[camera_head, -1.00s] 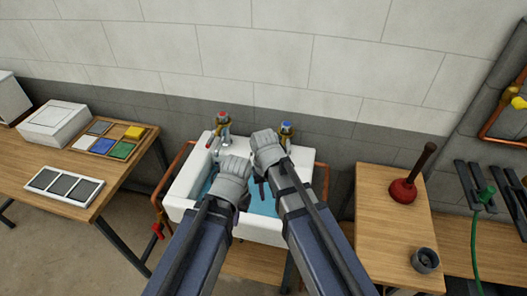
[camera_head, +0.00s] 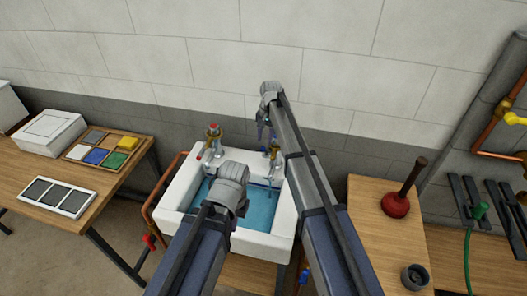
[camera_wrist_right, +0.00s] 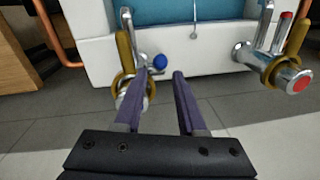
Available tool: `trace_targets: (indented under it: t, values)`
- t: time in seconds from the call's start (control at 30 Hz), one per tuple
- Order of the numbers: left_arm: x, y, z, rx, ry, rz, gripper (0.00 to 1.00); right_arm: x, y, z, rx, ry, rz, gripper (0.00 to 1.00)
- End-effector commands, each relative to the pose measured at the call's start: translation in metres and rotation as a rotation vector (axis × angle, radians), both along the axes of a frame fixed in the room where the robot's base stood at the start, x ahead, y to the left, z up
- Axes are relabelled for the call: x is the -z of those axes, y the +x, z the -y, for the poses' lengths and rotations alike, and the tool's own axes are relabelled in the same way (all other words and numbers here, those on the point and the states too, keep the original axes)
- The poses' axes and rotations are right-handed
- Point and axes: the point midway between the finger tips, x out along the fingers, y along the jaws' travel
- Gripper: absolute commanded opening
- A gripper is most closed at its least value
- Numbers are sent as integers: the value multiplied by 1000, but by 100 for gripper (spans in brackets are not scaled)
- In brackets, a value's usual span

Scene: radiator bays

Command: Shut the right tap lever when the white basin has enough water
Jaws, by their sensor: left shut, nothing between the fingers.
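The white basin (camera_head: 285,215) holds blue water (camera_head: 262,205) below its rim. The right tap (camera_head: 273,155), at the basin's back right, is partly hidden by my right arm; a thin line hangs below its spout, possibly running water. Its lever tip is a blue knob (camera_wrist_right: 160,62) in the right wrist view. The red-marked left tap (camera_head: 213,138) is clear of both grippers. My right gripper (camera_wrist_right: 165,74) is open and empty, behind and above the right tap, with the blue knob just beyond its fingertips. My left gripper (camera_head: 242,208) is shut and empty over the basin.
A wall stands close behind the taps. Copper pipes (camera_head: 152,200) run beside the basin. A table with coloured tiles (camera_head: 97,157) is at the left; a wooden bench with a red plunger (camera_head: 396,205) is at the right.

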Motion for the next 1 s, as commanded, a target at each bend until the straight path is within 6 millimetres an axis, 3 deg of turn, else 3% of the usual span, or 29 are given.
trace_targets:
  t: [0.5, 0.9, 1.0]
  values:
    - [65, 0, 0, -2, 0, 0, 0, 65, 3, -5, -2, 0, 0, 40]
    - [70, 0, 0, -2, 0, 0, 0, 70, 3, -6, -2, 0, 0, 40]
    - [70, 0, 0, -2, 0, 0, 0, 70, 3, -6, -2, 0, 0, 30]
